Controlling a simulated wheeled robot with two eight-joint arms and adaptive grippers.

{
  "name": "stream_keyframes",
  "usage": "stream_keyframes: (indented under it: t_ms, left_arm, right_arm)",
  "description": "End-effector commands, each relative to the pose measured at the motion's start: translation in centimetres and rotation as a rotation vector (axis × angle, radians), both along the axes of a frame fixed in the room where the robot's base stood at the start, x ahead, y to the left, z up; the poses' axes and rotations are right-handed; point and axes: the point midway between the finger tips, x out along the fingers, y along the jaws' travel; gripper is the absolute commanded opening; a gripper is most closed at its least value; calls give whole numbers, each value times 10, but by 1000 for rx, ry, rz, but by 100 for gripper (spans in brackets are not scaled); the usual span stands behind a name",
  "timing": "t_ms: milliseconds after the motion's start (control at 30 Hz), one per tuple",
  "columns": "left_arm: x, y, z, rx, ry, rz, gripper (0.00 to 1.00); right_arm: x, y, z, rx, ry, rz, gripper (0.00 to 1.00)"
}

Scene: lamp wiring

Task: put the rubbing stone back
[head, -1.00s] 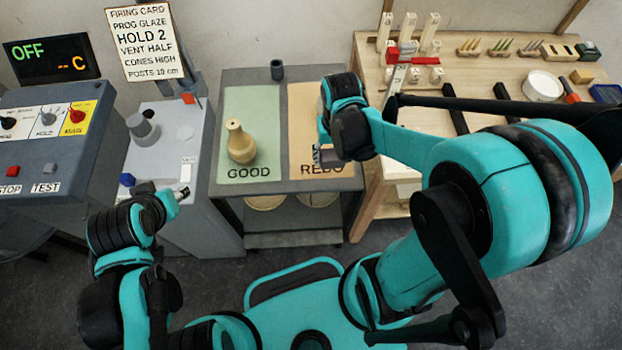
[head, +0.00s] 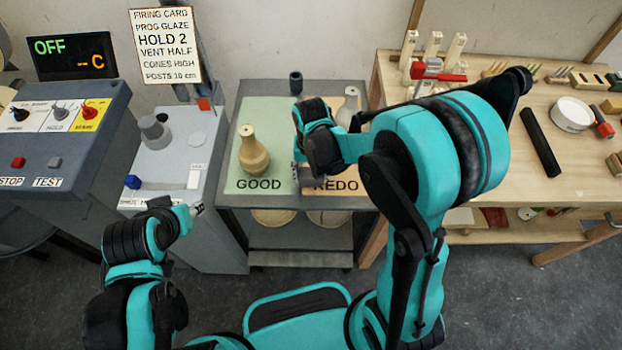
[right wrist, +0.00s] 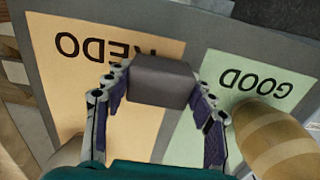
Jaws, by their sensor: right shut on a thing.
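The rubbing stone (right wrist: 160,80) is a dark grey block in the right wrist view. My right gripper (right wrist: 160,92) is shut on it, with a finger at each side. The stone is above the border between the orange REDO mat (right wrist: 75,85) and the green GOOD mat (right wrist: 218,68); I cannot tell whether it touches the table. In the head view, my right gripper (head: 311,178) is over the front of the mats, and its wrist hides most of the stone. My left gripper (head: 198,209) is at the lower left, apart from the stone; its opening is unclear.
A tan vase (head: 252,155) stands on the GOOD mat, close left of my right gripper. A pale vase (head: 349,105) stands behind my right wrist. A small dark cup (head: 296,83) is at the back. A wooden workbench (head: 490,150) with tools is at right.

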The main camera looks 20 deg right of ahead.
Motion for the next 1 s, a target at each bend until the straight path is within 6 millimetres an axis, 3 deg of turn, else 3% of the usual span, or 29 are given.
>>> stream_keyframes:
  t_ms: [33, 100, 467, 500, 533, 867, 1000]
  left_arm:
    - [0, 0, -8, 0, 0, 0, 40]
    - [0, 0, -10, 0, 0, 0, 40]
    - [0, 0, -12, 0, 0, 0, 40]
    - [0, 0, -11, 0, 0, 0, 40]
    - [0, 0, -10, 0, 0, 0, 40]
    - [0, 0, -9, 0, 0, 0, 40]
    - [0, 0, -2, 0, 0, 0, 40]
  right_arm:
    - [0, 0, -12, 0, 0, 0, 19]
    - [0, 0, -16, 0, 0, 0, 19]
    - [0, 0, -19, 0, 0, 0, 19]
    - [0, 0, -17, 0, 0, 0, 66]
    - [0, 0, -17, 0, 0, 0, 74]
    - [0, 0, -16, 0, 0, 0, 76]
    - [0, 0, -4, 0, 0, 0, 76]
